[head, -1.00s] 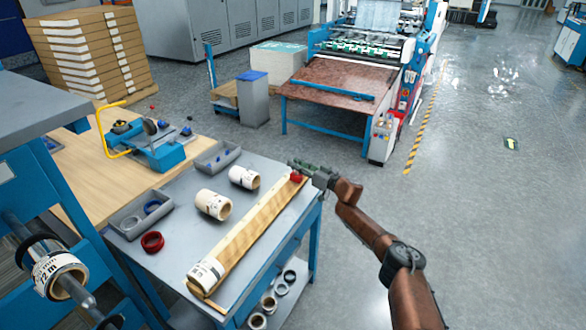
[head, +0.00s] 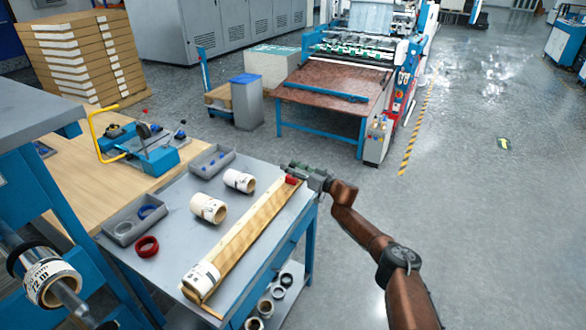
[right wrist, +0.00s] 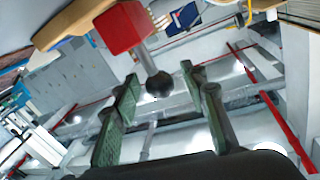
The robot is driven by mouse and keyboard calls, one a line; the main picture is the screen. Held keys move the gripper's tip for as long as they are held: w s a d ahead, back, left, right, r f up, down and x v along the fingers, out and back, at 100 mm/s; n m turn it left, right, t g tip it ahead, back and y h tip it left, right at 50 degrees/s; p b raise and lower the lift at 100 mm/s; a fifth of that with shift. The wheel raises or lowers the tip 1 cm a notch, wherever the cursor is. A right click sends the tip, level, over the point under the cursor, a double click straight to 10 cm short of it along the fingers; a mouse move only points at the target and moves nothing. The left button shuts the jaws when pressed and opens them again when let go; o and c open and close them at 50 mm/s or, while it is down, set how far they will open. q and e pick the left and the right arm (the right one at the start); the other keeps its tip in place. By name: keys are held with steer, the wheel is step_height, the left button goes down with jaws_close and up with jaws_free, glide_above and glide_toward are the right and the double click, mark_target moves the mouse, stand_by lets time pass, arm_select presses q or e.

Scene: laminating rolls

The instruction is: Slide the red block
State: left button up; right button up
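The red block (head: 292,180) sits at the far end of a long wooden guide strip (head: 245,230) on the grey worktable. A paper-labelled roll (head: 201,276) is at the near end of that strip. My right gripper (head: 291,168) is at the far end of the strip, close to the block. In the right wrist view the red block (right wrist: 122,27) carries a grey stem with a dark ball knob (right wrist: 159,83). The green fingers (right wrist: 162,105) are spread apart, with the knob by the gap between them; I see no grip on it. My left gripper is not in view.
Two white rolls (head: 208,208) (head: 239,181), a red ring (head: 147,246) and grey bins (head: 136,223) stand on the worktable left of the strip. A wooden bench (head: 80,165) with a blue device (head: 150,157) adjoins it. Floor right of the table is clear.

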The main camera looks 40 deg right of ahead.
steer(key=shift+s, duration=0.15)
steer(key=s+d, duration=0.1)
steer(key=s, duration=1)
steer(key=shift+s+d, duration=0.3)
steer(key=shift+s, duration=0.05)
